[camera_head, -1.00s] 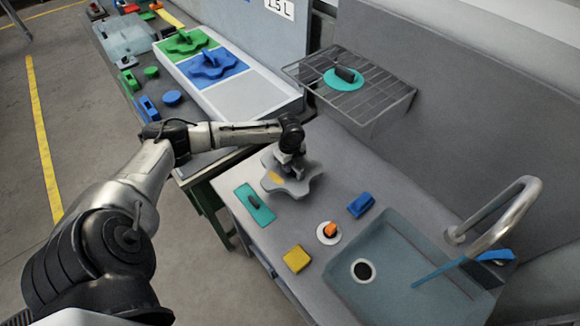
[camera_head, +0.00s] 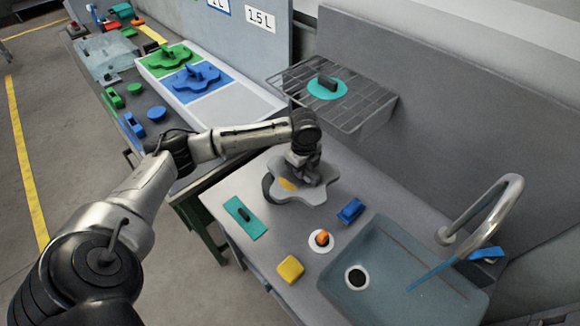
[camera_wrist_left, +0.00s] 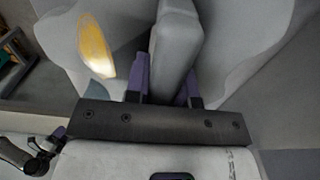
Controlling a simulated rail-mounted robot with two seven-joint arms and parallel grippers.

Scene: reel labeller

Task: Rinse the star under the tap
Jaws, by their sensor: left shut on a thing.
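The star (camera_head: 316,192) is a grey, rounded star-shaped plate with a yellow stain on its top. My left gripper (camera_head: 303,174) is shut on its upright grey handle, which stands between purple fingers in the left wrist view (camera_wrist_left: 172,60). The stain also shows there. The star is over the grey counter, left of the sink; its exact height is hard to tell. The sink (camera_head: 395,268) is a blue-grey basin with a dark drain. The curved metal tap (camera_head: 508,200) rises at its back right. My right gripper is not in view.
On the counter lie a teal block (camera_head: 245,220), a yellow block (camera_head: 290,269), a blue block (camera_head: 350,211) and a white disc with an orange knob (camera_head: 322,239). A wire rack (camera_head: 365,112) holds a teal disc (camera_head: 328,89). Green and blue stars sit in the white tray (camera_head: 235,111).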

